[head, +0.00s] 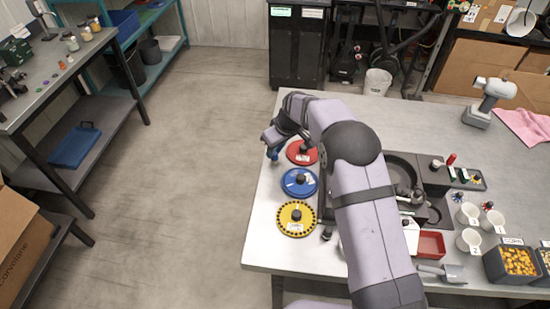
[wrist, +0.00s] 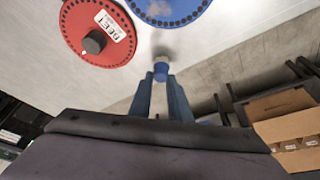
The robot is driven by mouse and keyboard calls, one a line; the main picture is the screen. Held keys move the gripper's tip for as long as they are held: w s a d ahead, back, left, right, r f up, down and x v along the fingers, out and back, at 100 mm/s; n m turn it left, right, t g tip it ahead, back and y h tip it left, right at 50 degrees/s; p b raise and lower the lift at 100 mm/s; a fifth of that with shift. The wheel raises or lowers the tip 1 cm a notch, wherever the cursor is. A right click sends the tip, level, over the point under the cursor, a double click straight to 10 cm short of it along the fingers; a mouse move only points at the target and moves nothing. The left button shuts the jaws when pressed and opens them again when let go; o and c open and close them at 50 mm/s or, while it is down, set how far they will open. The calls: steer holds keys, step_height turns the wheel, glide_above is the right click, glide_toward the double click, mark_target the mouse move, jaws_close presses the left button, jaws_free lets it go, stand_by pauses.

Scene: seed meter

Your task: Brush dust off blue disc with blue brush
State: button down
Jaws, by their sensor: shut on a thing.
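The blue disc (head: 300,182) lies flat on the table between the red and yellow discs. Its black knob and white label show in the head view. Part of its holed rim shows at the top of the wrist view (wrist: 172,10). My gripper (wrist: 162,88) is shut on the blue brush (wrist: 161,72), whose pale bristles show beyond the fingertips. In the head view the blue brush (head: 272,155) hangs near the table's left edge, beside the red disc and apart from the blue disc.
The red disc (head: 302,152) and yellow disc (head: 296,219) sit close on either side of the blue disc. A dark machine (head: 404,162) stands right of the discs, partly behind my arm. White cups (head: 468,213) and a red tray (head: 430,245) lie farther right. Floor is left of the table.

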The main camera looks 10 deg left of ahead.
steer(key=shift+r+p, duration=0.65)
steer(key=shift+r, duration=0.7)
steer(key=c, duration=2.4)
jaws_free()
jaws_close()
